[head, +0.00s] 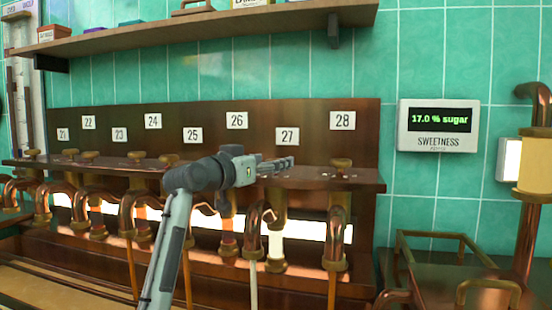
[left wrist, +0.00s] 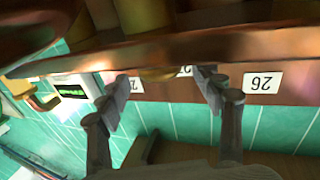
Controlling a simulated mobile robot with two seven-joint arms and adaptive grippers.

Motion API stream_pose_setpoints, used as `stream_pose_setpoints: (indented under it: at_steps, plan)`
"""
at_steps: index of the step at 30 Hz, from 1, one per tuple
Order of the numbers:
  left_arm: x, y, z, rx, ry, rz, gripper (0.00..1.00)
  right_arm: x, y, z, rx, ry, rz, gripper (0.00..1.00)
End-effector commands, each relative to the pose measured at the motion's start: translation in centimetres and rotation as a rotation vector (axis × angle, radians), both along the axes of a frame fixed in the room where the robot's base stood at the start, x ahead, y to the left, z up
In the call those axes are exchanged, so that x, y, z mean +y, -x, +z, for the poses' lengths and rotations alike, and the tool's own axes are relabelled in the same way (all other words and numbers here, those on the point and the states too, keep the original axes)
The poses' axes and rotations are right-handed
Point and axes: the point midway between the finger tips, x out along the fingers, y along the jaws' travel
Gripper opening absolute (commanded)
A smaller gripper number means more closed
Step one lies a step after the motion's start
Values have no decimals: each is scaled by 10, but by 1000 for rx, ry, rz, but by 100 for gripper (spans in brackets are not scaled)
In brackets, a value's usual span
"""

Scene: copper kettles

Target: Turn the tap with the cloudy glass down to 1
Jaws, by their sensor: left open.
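Below label 27 (head: 287,136), a pale, whitish sight glass (head: 275,246) hangs in the copper pipework; it looks like the cloudy one. A pale stream (head: 253,288) falls from the spout just left of it. My left gripper (head: 284,163) is at the shelf edge in front of label 27 and hides that tap's handle in the head view. In the left wrist view, turned upside down, its two fingers are open (left wrist: 161,80), with a brass knob (left wrist: 158,73) showing between them. I cannot tell whether they touch it. The tap's setting cannot be read. My right gripper is out of view.
Tap 28's brass handle (head: 341,163) stands close on the right. Several other taps line the wooden ledge (head: 365,180) to the left. A shelf (head: 200,30) runs above. The sweetness display (head: 438,126) reads 17.0 % sugar.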

Motion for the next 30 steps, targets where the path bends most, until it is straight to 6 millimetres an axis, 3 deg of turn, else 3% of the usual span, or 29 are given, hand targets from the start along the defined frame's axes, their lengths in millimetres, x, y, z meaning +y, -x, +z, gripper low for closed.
stream_pose_setpoints:
  at_steps: [6, 16, 27, 30]
  plan:
    - [-13, -20, 1, -1, -1, 0, 66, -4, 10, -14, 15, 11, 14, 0]
    - [-15, -23, 0, -1, -2, 1, 65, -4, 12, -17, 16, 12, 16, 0]
    - [-14, -23, -1, 0, -2, 1, 19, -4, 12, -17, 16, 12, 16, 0]
    - [-14, -23, -1, 0, -2, 0, 16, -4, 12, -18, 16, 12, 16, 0]
